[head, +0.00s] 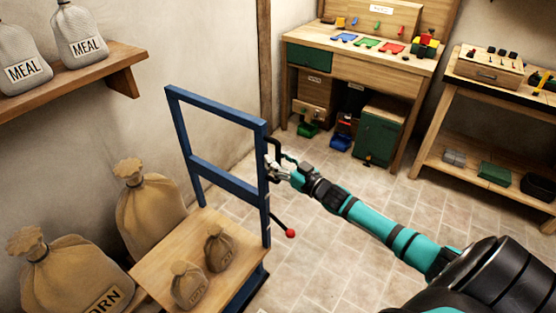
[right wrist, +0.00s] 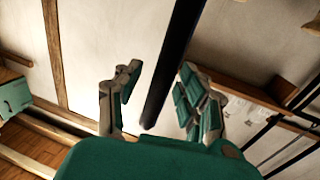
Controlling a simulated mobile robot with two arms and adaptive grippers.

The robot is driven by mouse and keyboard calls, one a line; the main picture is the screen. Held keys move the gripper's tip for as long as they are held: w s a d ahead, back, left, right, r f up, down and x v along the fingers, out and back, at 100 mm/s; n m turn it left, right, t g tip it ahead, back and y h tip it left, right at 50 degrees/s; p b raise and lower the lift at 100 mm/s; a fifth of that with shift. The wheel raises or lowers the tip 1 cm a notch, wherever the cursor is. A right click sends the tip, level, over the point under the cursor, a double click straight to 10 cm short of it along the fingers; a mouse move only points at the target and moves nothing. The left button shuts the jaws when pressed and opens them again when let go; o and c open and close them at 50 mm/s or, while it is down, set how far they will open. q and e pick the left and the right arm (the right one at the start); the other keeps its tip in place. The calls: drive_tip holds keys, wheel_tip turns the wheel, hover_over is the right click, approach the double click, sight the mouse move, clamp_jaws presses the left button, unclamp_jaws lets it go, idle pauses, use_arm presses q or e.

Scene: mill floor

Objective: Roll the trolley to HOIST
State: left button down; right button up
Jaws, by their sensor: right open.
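The trolley has a blue upright frame (head: 216,175) and a wooden deck (head: 225,287), and stands at left centre in the head view. Two small brown sacks (head: 219,248) (head: 188,285) stand on the deck. A lever with a red knob (head: 290,233) sticks out at its right side. A black handle bar (head: 275,147) is on the frame's right post. My right gripper (head: 279,169) is open at this handle. In the right wrist view a dark bar (right wrist: 172,70) runs between the open fingers (right wrist: 158,85), with gaps on both sides. No HOIST mark shows. My left gripper is not in view.
Large brown sacks (head: 148,208) (head: 72,275) stand left of the trolley by the wall. A shelf (head: 80,82) with meal sacks hangs above. A workbench (head: 360,58) and a table (head: 450,95) stand at the back. Tiled floor (head: 340,240) is clear right of the trolley.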

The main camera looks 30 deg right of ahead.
clamp_jaws()
drive_tip(key=shift+w+f, duration=0.15)
drive_tip(key=shift+f, duration=0.05)
idle(0.5)
